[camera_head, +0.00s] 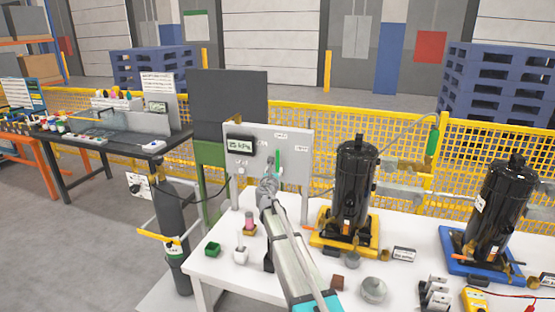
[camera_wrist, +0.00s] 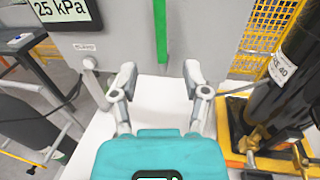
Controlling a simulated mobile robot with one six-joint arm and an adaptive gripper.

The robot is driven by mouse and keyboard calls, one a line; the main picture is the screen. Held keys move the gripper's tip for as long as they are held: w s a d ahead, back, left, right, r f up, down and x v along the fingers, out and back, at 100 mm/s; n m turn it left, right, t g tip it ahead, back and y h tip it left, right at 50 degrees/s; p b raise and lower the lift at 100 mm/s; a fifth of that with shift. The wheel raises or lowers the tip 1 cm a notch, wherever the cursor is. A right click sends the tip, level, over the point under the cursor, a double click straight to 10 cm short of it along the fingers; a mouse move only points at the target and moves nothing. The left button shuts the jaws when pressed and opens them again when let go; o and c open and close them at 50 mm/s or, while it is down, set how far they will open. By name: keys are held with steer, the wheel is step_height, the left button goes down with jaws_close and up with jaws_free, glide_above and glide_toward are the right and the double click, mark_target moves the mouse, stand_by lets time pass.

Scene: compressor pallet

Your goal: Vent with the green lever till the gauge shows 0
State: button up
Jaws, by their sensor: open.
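The green lever (camera_head: 277,160) stands out from the pale grey panel (camera_head: 297,166). In the wrist view the green lever (camera_wrist: 161,34) hangs upright at the top middle, its lower end just above the gap between my fingertips. The gauge (camera_head: 240,146) on the panel's upper left has a lit display; in the wrist view the gauge (camera_wrist: 64,9) reads 25 kPa. My gripper (camera_wrist: 160,72) is open and empty, its two fingers spread in front of the panel. In the head view my gripper (camera_head: 268,184) is just below the lever; contact cannot be told.
A black compressor (camera_head: 353,185) in a yellow base stands right of the panel, and another black one (camera_head: 497,205) in a blue base is farther right. Small parts lie on the white table (camera_head: 222,268). A dark gas cylinder (camera_head: 173,215) stands left.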

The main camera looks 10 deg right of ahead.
mark_target(277, 159)
steer(key=x, duration=1.1)
steer(key=shift+w+d, duration=0.2)
steer(key=shift+w, duration=0.2)
jaws_close()
